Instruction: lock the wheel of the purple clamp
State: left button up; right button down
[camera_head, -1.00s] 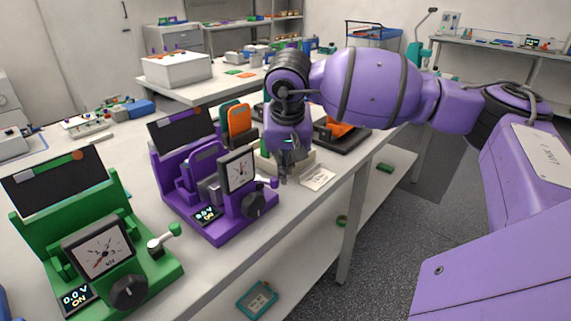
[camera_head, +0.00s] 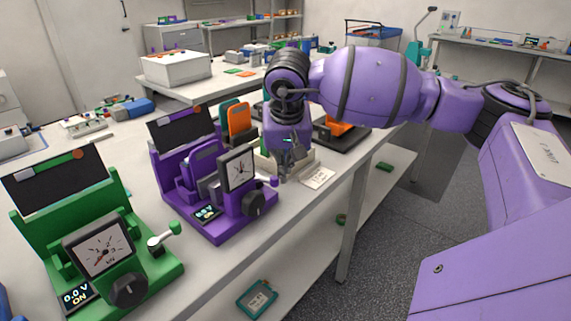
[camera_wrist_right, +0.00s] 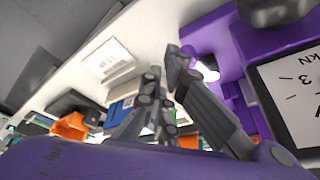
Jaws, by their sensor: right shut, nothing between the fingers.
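My right gripper (camera_head: 287,163) is beside the clamp's right side, apart from the wheel, shut and empty. In the right wrist view, the gripper fingers (camera_wrist_right: 165,77) are close to the purple clamp's edge, with the gauge (camera_wrist_right: 294,92) at right. My left gripper is out of view.
A green clamp (camera_head: 150,275) with its own wheel and lever stands at the front left. A paper card (camera_head: 317,178) lies right of the gripper near the bench edge. An orange device (camera_head: 238,122) and a black-based orange one (camera_head: 340,127) stand behind.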

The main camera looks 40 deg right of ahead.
dwell(0.6)
jog(key=shift+w+a, duration=0.55)
jog(key=shift+a, duration=0.1)
jog(key=v, duration=1.2)
